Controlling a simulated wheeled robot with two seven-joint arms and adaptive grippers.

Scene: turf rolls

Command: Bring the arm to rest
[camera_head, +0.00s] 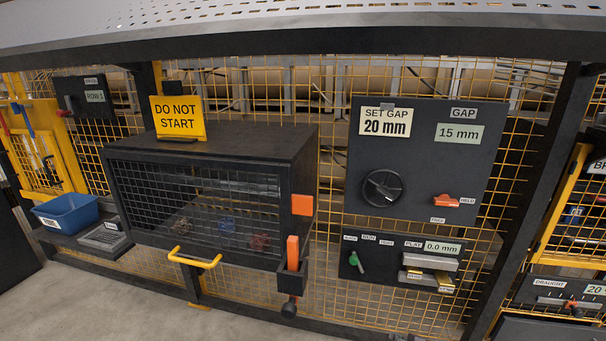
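Neither of my grippers shows in the head view, and I cannot make out an arm. A dark gap panel (420,208) stands right of centre, with a "SET GAP 20 mm" card (385,122) and a "GAP" readout (459,133) of 15 mm. It carries a round black dial (382,188) and an orange lever (447,201) near the label "HELD". A lower panel (385,271) has a green switch (355,262) and a "PLAY" readout (442,247) of 0.0 mm.
A dark mesh-fronted box (290,150) bears a yellow "DO NOT START" sign (178,118). A yellow handle (196,258) sticks out below it; an orange bar (293,252) stands in a black holder. A blue bin (68,214) sits at left. The floor (100,305) before it is clear.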

